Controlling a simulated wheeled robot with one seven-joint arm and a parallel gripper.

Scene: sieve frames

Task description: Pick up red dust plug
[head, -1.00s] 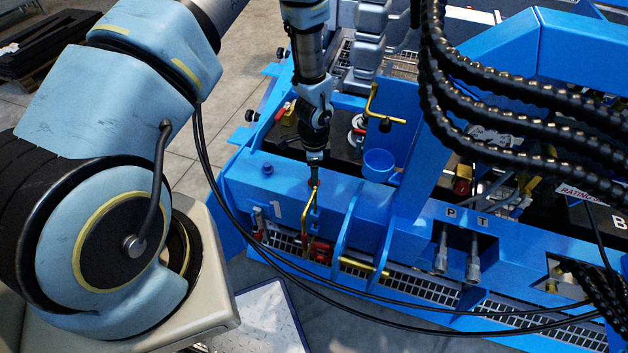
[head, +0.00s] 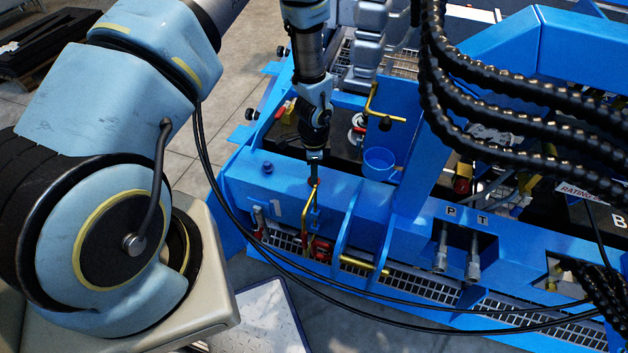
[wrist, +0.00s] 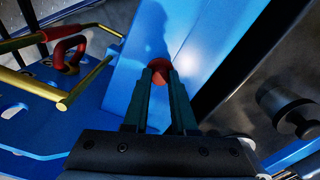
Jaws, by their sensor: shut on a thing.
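The red dust plug (wrist: 159,66) shows as a small red piece between the fingertips of my gripper (wrist: 160,72) in the wrist view. The two dark fingers are shut on it, and partly hide it. It is at the flat blue beam of the machine; I cannot tell whether it is lifted clear of the surface. In the head view my gripper (head: 314,178) points straight down at the top of the blue beam (head: 340,190), and the plug is only a tiny red spot at its tip.
A brass handle (head: 306,215) and a red shackle-like part (wrist: 68,50) are close by on the left in the wrist view. A black knob (wrist: 296,114) is at its right. A blue cup (head: 379,163) stands right of my gripper. Black hoses (head: 520,125) hang at the right.

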